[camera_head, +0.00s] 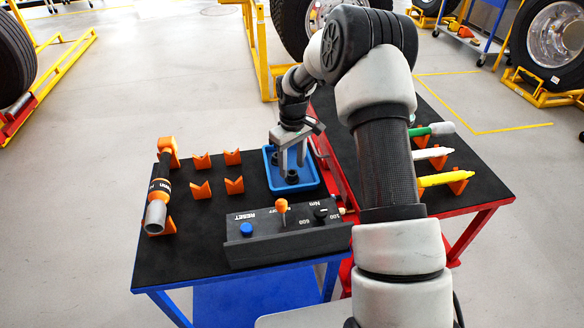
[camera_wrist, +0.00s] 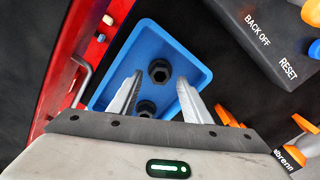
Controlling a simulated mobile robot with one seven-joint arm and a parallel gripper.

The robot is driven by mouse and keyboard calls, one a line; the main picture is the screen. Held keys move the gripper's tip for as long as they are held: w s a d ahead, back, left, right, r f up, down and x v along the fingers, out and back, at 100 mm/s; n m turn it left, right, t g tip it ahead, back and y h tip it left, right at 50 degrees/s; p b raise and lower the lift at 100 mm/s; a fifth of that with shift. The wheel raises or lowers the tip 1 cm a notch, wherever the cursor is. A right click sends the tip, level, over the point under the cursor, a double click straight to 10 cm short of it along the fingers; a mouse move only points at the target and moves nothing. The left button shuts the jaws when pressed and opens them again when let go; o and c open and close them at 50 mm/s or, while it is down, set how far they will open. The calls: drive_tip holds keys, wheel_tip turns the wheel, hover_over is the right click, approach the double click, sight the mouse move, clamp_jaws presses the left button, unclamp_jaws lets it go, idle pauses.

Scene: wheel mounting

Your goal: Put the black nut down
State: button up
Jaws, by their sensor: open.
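A blue tray (camera_head: 316,184) stands on the black table top, and it also shows in the wrist view (camera_wrist: 196,62). One black nut (camera_wrist: 160,70) sits in the tray, close to the space between my fingertips. A second black nut (camera_wrist: 146,107) lies in the tray nearer my palm. In the head view, one black nut (camera_head: 292,176) shows at the front of the tray beside a finger. My gripper (camera_head: 292,165) points down into the tray with its fingers apart. In the wrist view my gripper (camera_wrist: 160,79) is open, with no nut clamped.
A black control box (camera_head: 285,235) with a blue button and orange-topped lever stands in front of the tray. An orange-and-black tool (camera_head: 160,190) rests at the left, with several orange holders nearby. A red edge (camera_wrist: 75,70) borders the tray area.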

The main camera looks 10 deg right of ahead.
drive_tip(key=s+r+m+t+p, duration=0.1)
drive_tip(key=s+r, duration=0.2)
drive_tip(key=r, duration=0.8)
drive_tip(key=s+r+p, duration=0.1)
drive_tip(key=s+r, duration=0.3)
drive_tip(key=r, duration=0.7)
drive_tip(key=s+r+m+t, duration=0.2)
drive_tip(key=s+r, duration=0.3)
drive_tip(key=s, duration=0.3)
drive_tip(key=s+r+m+t, duration=0.1)
drive_tip(key=s+r, duration=0.4)
drive_tip(key=s, duration=0.3)
drive_tip(key=s+f+m+t, duration=0.1)
drive_tip(key=s+f+m, duration=0.1)
drive_tip(key=s, duration=0.8)
wheel_tip(320, 180, up, 18)
drive_tip(key=p, duration=1.7)
